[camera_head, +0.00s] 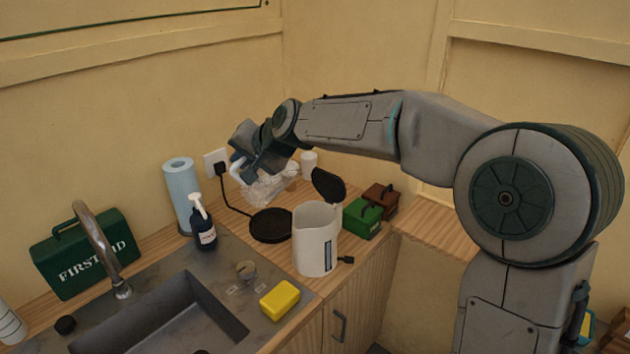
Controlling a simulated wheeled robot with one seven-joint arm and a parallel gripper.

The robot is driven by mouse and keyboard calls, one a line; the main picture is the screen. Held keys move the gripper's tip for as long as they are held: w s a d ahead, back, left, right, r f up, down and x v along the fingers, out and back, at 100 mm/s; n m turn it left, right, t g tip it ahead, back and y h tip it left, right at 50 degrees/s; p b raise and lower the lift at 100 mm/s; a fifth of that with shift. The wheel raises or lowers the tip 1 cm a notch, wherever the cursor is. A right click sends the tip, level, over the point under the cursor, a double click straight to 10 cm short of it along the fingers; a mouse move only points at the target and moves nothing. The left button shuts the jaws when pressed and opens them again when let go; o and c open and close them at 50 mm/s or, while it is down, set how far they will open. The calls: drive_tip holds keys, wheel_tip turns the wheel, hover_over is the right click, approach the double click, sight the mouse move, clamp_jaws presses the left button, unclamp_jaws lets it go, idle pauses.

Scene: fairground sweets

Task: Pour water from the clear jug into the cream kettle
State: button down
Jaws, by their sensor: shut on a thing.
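The clear jug (268,190) is held up in the air at the back of the counter, tilted as far as I can tell. My gripper (244,168) is shut on it by what looks like its pale handle, and my dark wrist partly hides it. The cream kettle (313,240) stands upright on the counter, right of and nearer than the jug. Its dark lid (328,185) is swung up and open. The jug is apart from the kettle. The water in the jug cannot be made out clearly.
The round black kettle base (271,225) lies left of the kettle, corded to a wall socket (216,164). A soap bottle (202,225), blue paper roll (180,192), yellow sponge (280,300) and green box (362,217) stand around. The sink (165,318) and first aid case (84,252) are left.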

sight(234, 173)
drive_tip(key=shift+a, duration=0.1)
drive_tip(key=shift+s+a+f+h+p, duration=0.15)
drive_tip(key=shift+a+f+h+p, duration=0.15)
drive_tip(key=shift+f+p, duration=0.2)
drive_tip(key=shift+s+a+f+n+h+p, duration=0.1)
drive_tip(key=shift+a+f+n+h+p, duration=0.25)
drive_tip(key=shift+f, duration=0.2)
drive_tip(key=shift+s+a+f+n+t+h, duration=0.2)
drive_tip(key=shift+a+f+n+t+h, duration=0.15)
drive_tip(key=shift+f, duration=0.25)
drive_tip(key=s+a+f+n+t+h+b, duration=0.1)
drive_tip(key=a+f+h+b, duration=0.3)
drive_tip(key=f+b, duration=0.4)
drive_tip(key=n+b, duration=0.1)
drive_tip(key=b, duration=0.4)
drive_tip(key=shift+s+a+t+h, duration=0.35)
drive_tip(key=shift+s+h, duration=0.05)
